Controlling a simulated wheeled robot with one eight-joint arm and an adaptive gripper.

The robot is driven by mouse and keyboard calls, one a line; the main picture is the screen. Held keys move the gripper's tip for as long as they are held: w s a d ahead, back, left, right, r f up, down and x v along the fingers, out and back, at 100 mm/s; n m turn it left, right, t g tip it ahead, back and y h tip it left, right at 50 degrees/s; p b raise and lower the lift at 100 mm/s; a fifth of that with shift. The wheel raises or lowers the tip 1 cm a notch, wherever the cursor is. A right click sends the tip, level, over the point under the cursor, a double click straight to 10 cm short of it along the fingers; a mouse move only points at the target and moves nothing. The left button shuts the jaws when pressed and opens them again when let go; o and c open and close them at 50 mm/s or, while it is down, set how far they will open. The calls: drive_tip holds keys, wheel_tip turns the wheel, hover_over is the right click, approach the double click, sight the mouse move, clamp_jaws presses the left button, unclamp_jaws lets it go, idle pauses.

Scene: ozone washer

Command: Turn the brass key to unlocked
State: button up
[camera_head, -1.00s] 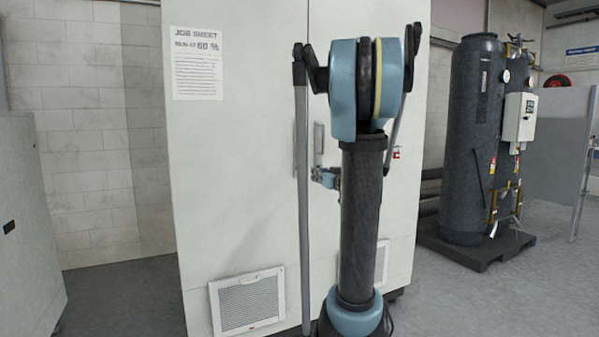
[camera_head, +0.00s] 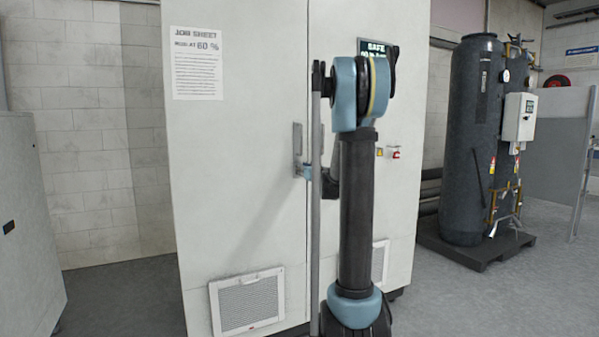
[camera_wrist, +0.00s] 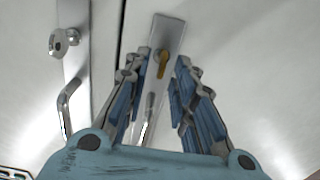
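In the wrist view the brass key (camera_wrist: 161,62) sits in a lock near the top of a narrow metal handle plate (camera_wrist: 170,32) on the white cabinet door. My gripper (camera_wrist: 163,60) is open and empty. Its two fingers point at the plate, one to the left and one to the right of the key in the picture. I cannot tell how close they are in depth, and I see no clear contact. In the head view my arm hides most of the gripper and the key.
A second handle plate (camera_wrist: 77,18) with a silver lock (camera_wrist: 61,42) is on the left door. A dark tank (camera_head: 470,140) stands right.

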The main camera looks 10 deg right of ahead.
drive_tip(key=shift+x, duration=1.3)
clamp_jaws()
drive_tip(key=shift+m, duration=0.4)
drive_tip(key=shift+w+d+f+m, duration=0.1)
drive_tip(key=shift+d+f+m, duration=0.1)
drive_tip(key=shift+m, duration=2.65)
drive_tip(key=shift+d+f+m, duration=0.15)
drive_tip(key=shift+d+m, duration=0.05)
drive_tip(key=shift+m, duration=2.7)
drive_tip(key=shift+d+f+m, duration=0.15)
drive_tip(key=shift+d+m, duration=0.05)
drive_tip(key=shift+m, duration=2.65)
